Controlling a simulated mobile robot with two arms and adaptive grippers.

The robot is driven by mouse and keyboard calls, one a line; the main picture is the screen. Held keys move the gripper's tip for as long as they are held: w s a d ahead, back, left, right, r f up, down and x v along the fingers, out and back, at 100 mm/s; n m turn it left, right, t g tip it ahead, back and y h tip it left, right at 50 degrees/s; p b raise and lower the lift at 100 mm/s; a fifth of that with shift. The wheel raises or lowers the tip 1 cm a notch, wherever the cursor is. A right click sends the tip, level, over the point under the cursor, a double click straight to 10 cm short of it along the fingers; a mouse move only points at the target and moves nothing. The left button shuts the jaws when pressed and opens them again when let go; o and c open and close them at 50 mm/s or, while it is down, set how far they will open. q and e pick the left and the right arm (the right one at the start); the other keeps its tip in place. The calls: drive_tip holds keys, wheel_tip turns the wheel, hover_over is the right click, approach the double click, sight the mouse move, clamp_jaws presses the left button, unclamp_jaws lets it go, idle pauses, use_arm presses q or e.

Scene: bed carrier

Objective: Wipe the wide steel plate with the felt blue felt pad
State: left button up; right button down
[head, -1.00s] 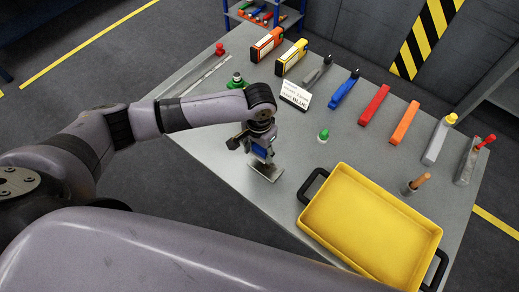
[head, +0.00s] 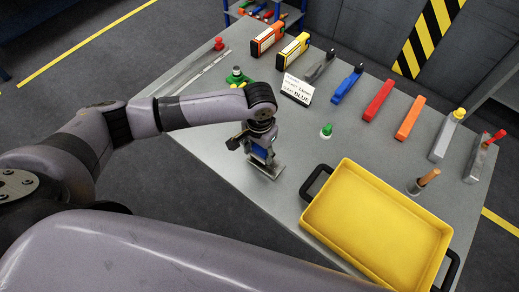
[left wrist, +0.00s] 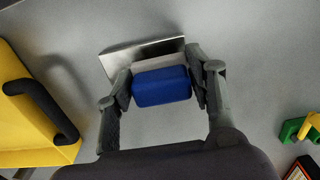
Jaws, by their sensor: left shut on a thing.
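My left gripper (head: 260,156) is shut on the blue felt pad, a blue block with a pale layer on its far side. The pad (left wrist: 161,86) shows best in the left wrist view, between both fingers. The steel plate (head: 270,172) lies flat on the table at the gripper's tip, partly hidden by it. In the left wrist view the plate (left wrist: 122,60) shows as a shiny piece behind the pad. The pad is at or just over the plate; I cannot tell if they touch. My right gripper is not in view.
A yellow tray (head: 312,224) with black handles stands right of the gripper. A green knob (head: 326,130), a text card (head: 297,88) and a wooden-handled tool (head: 424,181) stand nearby. Several coloured blocks, including a blue one (head: 346,84), line the table's back.

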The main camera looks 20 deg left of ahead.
sight(269, 167)
use_arm(q)
drive_tip(key=shift+f, duration=0.55)
drive_tip(key=shift+f+b, duration=0.3)
drive_tip(key=shift+f, duration=0.2)
drive_tip(key=shift+s+d+r+p, duration=0.2)
drive_tip(key=shift+s+d+p, duration=0.05)
drive_tip(key=shift+d+p, duration=0.45)
drive_tip(key=shift+s+d+p, duration=0.3)
drive_tip(key=shift+d+p, duration=0.2)
drive_tip(key=shift+d, duration=0.15)
drive_tip(key=shift+s+d, duration=0.15)
drive_tip(key=shift+d, duration=0.3)
